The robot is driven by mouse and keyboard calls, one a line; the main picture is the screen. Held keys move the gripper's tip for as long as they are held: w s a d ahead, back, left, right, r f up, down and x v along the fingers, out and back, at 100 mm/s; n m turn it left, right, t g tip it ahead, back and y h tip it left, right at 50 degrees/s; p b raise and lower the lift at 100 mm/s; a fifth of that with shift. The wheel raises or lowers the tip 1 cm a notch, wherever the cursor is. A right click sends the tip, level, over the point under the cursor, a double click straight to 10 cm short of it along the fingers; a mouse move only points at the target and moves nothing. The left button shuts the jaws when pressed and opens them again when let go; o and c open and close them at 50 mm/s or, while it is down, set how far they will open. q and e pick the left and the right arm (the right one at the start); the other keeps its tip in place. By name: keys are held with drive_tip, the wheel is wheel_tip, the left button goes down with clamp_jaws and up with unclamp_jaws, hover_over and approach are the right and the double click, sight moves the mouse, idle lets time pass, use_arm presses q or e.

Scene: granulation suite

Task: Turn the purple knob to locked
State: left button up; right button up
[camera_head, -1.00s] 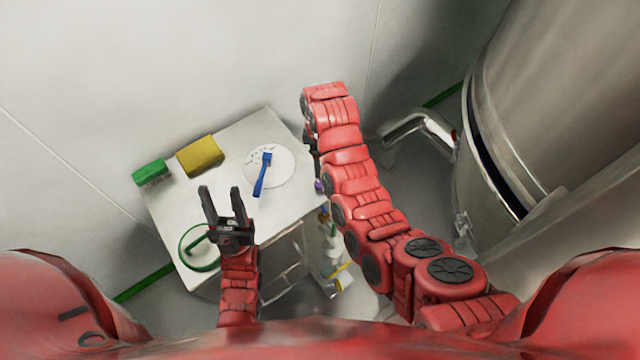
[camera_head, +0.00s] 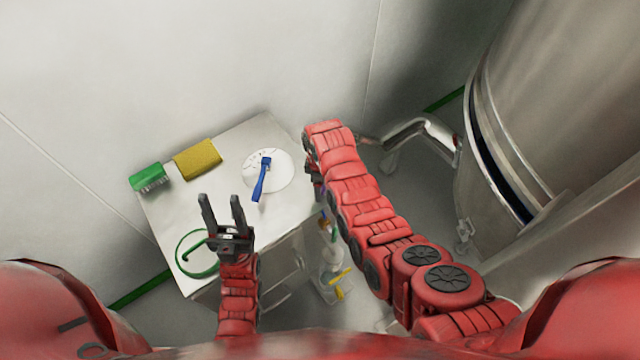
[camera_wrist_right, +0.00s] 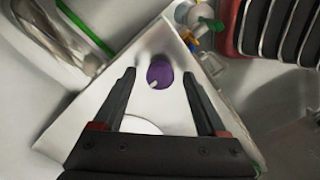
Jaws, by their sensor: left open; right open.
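The purple knob (camera_wrist_right: 160,73) shows in the right wrist view near the corner of the white table top, with a small pale pointer at its lower left. My right gripper (camera_wrist_right: 163,78) is open, its two black fingers pointing toward the knob with one on either side in the picture; I cannot tell the height gap. In the head view the knob is hidden or too small to tell behind my right arm. My left gripper (camera_head: 222,203) is open and empty above the table's front left part.
The white table (camera_head: 225,165) carries a green brush (camera_head: 147,177), a yellow sponge (camera_head: 198,159), a blue-handled tool (camera_head: 261,180) on a white disc and a green ring (camera_head: 186,243). Bottles (camera_head: 333,262) stand beside the table. A large steel vessel (camera_head: 560,100) is at right.

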clamp_jaws()
idle(0.3)
